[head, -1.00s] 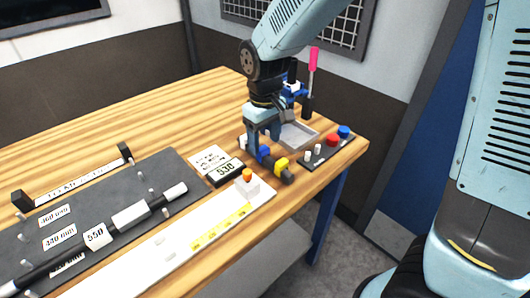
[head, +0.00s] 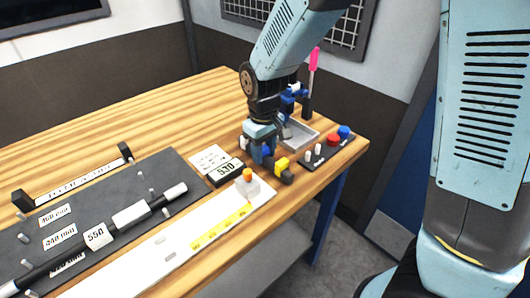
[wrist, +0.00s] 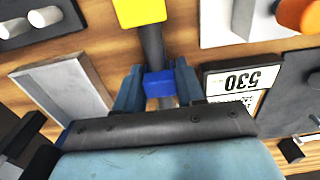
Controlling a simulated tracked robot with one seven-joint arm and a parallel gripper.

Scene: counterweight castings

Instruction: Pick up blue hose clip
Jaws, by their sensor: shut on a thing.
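The blue hose clip (wrist: 160,84) is a small blue block on a dark hose piece (wrist: 153,43), between my two fingers in the wrist view. My gripper (wrist: 158,88) is shut on it, a finger on each side. In the head view my gripper (head: 262,154) is low at the table, largely covering the clip. A yellow clip (head: 282,162) sits on the same dark piece, just right of my gripper; it also shows at the top of the wrist view (wrist: 140,11).
A grey tray (head: 299,137) lies behind my gripper. A dark strip (head: 322,158) with red and blue knobs and white pegs is to the right. A 530 block (head: 226,171) and a white board (head: 180,245) lie left. Wooden table is clear at the back left.

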